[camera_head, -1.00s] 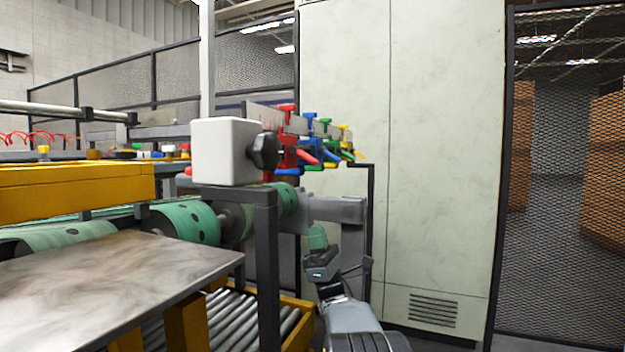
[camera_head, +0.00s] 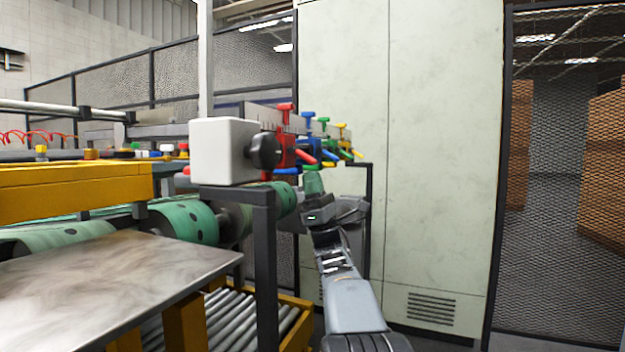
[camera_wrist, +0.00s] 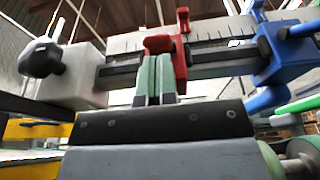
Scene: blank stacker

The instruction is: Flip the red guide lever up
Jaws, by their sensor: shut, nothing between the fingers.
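The red guide (camera_head: 285,152) sits on a ruled rail, with a red T-handle on top. Its red lever (camera_head: 306,157) sticks out and slopes down to the right. In the wrist view the red guide (camera_wrist: 180,58) is upper centre, and the lever's end (camera_wrist: 158,43) shows just above the fingertips. My gripper (camera_head: 313,182) is below the red lever, with its green fingers pointing up. In the wrist view the fingers (camera_wrist: 153,75) are shut together with nothing between them. Whether they touch the lever I cannot tell.
A blue guide (camera_head: 310,148), a green one and a yellow one follow along the rail. A white block (camera_head: 226,151) with a black knob (camera_head: 264,151) stands left of the red guide. Green rollers (camera_head: 183,222) and a metal plate (camera_head: 110,275) lie lower left. A pale cabinet (camera_head: 440,150) stands behind.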

